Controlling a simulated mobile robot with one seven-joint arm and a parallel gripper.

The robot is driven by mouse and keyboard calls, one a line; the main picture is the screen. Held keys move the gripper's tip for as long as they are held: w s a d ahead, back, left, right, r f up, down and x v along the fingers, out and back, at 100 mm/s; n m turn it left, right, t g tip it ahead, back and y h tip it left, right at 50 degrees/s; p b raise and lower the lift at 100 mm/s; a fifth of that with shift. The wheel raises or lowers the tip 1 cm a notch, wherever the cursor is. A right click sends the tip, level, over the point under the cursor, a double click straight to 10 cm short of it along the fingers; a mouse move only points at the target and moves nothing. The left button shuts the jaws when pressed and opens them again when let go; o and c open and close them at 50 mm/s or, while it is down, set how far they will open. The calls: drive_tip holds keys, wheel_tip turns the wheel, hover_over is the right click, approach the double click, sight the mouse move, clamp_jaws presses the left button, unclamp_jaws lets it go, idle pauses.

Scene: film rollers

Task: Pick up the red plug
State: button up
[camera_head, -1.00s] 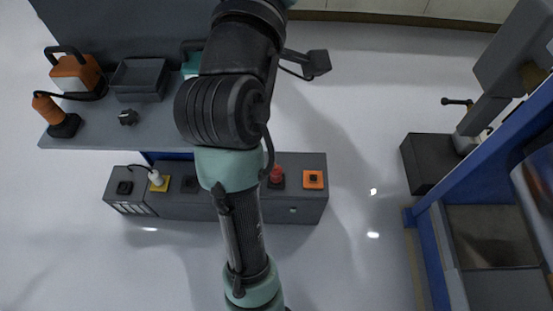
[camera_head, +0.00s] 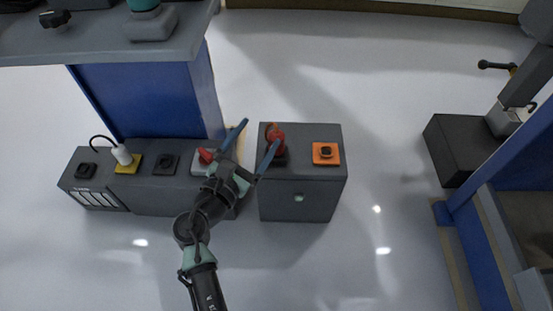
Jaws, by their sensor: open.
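A red plug (camera_head: 275,137) stands in a dark socket on top of the right-hand grey box. A second red piece (camera_head: 205,156) sits on a pale base on the left-hand box, just left of my gripper. My gripper (camera_head: 260,132) is open, its two blue fingers spread and pointing toward the back, with nothing seen between them. Its right finger overlaps the red plug's lower left side in the picture; I cannot tell whether they touch. The left finger is over the gap between the boxes.
An orange socket (camera_head: 326,154) is right of the red plug. The long left box (camera_head: 150,195) carries a white plug (camera_head: 122,155) in a yellow socket and dark sockets. A grey table (camera_head: 110,46) with a blue side stands behind. Blue-framed equipment (camera_head: 490,200) is at right.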

sight(273, 141)
wheel_tip(273, 141, down, 10)
drive_tip(key=s+a+n+b, duration=0.1)
drive_tip(key=s+n+b, duration=0.1)
drive_tip(key=n+b, duration=0.2)
drive_tip(key=b+x, duration=0.1)
drive_tip(key=x, duration=0.1)
drive_tip(key=b+x, duration=0.1)
drive_tip(key=x, duration=0.1)
drive_tip(key=b+x, duration=0.1)
drive_tip(key=x, duration=0.1)
drive_tip(key=shift+w+a+f, duration=0.1)
drive_tip(key=shift+w, duration=0.3)
drive_tip(key=shift+w+n+b, duration=0.3)
drive_tip(key=shift+w+b, duration=0.05)
drive_tip(key=shift+w, duration=0.1)
drive_tip(key=b+x, duration=0.4)
drive_tip(key=shift+w+d+f, duration=0.15)
drive_tip(key=shift+w+d, duration=0.05)
drive_tip(key=shift+d, duration=0.15)
drive_tip(key=shift+w+d, duration=0.15)
drive_tip(key=shift+w, duration=0.2)
drive_tip(key=shift+r, duration=0.2)
clamp_jaws()
